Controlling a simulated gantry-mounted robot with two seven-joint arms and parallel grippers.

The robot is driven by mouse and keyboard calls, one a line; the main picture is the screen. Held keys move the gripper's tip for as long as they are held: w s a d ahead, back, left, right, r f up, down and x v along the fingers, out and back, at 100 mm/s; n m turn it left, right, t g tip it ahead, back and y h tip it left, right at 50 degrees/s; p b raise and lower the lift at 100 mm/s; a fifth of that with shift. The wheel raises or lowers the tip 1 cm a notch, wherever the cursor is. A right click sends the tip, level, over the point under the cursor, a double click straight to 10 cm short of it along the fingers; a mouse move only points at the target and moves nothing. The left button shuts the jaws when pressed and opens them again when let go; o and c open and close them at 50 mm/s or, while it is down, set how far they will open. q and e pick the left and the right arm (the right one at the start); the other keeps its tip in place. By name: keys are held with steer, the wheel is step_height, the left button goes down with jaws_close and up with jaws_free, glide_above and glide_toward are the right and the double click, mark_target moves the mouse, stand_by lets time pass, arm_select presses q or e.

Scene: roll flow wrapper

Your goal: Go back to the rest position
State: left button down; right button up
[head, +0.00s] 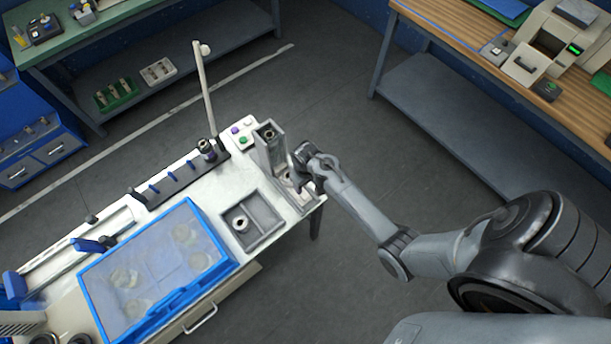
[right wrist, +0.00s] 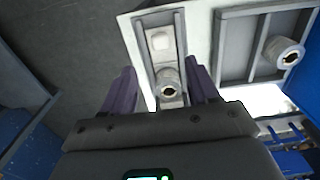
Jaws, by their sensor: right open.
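In the right wrist view the gripper (right wrist: 163,78) is open, one purple-grey finger on each side. A small pale roll (right wrist: 168,80) shows between the fingers in a grey channel; I see no finger clearly touching it. My right arm reaches in from the lower right. My left gripper is not in view.
The white machine (head: 185,212) has a blue-framed clear cover (head: 160,265) and a grey tray (head: 262,232) holding another roll (head: 241,224). A thin pole (head: 205,95) rises behind. A wooden bench (head: 470,50) stands upper right. Open floor (head: 400,170) lies between.

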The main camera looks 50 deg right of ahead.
stand_by(0.3)
steer(key=s+a+r+n+g+p, duration=0.1)
steer(key=s+p, duration=0.2)
steer(key=s, duration=0.4)
steer(key=s+r+p, duration=0.2)
steer(key=s+p, duration=0.1)
steer(key=s, duration=0.4)
steer(key=s+a+r+n+t+p, duration=0.1)
steer(key=a+r+t, duration=0.15)
steer(key=r, duration=0.55)
steer(key=s+a+r+n+t+p, duration=0.15)
steer(key=a+r, duration=0.25)
steer(key=r, duration=0.5)
steer(key=a+r+t+p, duration=0.15)
steer(key=a+r, duration=0.25)
steer(key=r, duration=0.4)
step_height(320, 180, down, 53)
steer(key=b, duration=5.3)
steer(key=shift+s+d+g, duration=0.15)
steer(key=shift+d+g, duration=0.15)
steer(key=shift+g, duration=0.15)
steer(key=shift+r, duration=0.1)
